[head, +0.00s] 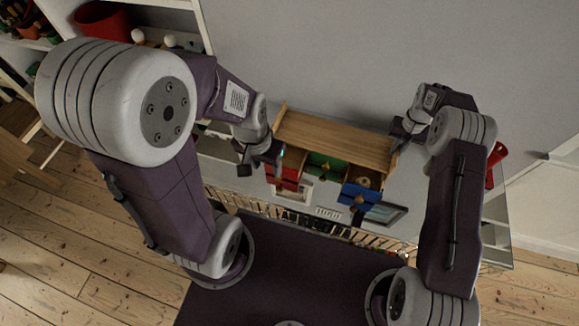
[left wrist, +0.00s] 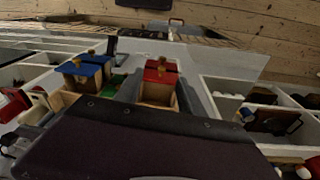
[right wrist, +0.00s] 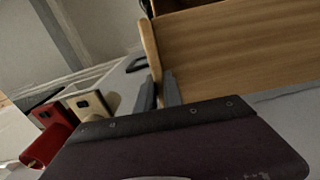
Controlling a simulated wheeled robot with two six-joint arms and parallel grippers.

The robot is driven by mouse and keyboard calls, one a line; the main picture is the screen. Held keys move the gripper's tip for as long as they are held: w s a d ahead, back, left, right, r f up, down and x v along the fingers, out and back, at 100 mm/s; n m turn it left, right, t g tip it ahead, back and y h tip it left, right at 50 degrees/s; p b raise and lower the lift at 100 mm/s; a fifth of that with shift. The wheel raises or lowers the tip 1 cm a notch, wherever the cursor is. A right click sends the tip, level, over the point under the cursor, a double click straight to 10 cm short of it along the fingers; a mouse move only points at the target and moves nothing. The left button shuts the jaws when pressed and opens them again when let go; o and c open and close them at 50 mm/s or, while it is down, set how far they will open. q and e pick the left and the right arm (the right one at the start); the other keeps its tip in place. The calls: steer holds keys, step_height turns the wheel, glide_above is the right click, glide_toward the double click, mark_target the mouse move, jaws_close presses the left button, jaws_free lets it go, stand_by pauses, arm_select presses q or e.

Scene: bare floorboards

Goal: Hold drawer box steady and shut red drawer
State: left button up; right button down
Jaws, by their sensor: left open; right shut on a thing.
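The wooden drawer box (head: 335,138) stands on a white surface against the wall. Its red drawer (head: 283,178) is pulled out at the left; in the left wrist view the red drawer (left wrist: 161,76) shows its open inside and a brass-coloured knob. My left gripper (head: 264,158) is open at the red drawer, with one finger on either side of it in the left wrist view; contact is unclear. My right gripper (head: 397,141) is shut on the box's right side panel, and the right wrist view shows its fingers (right wrist: 159,90) around that panel (right wrist: 151,55).
The blue drawer (head: 360,196) is pulled out at the right, with a round item inside. The green drawer (head: 326,165) sits between. A dark-framed item (head: 385,213) lies in front. A red container (right wrist: 48,146) and a cream item (right wrist: 86,103) stand beyond the box's right side.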

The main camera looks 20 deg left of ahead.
arm_select(q)
steer(key=w+f+h, duration=0.1)
steer(key=w+f, duration=0.2)
steer(key=w, duration=0.5)
steer(key=shift+n+g+h, duration=0.3)
steer(key=shift+n+g, duration=0.1)
steer(key=shift+g, duration=0.4)
steer(key=f, duration=1.6)
steer(key=shift+s+a+f, duration=0.15)
steer(key=shift+a+f, duration=0.1)
steer(key=shift+f, duration=0.1)
jaws_close()
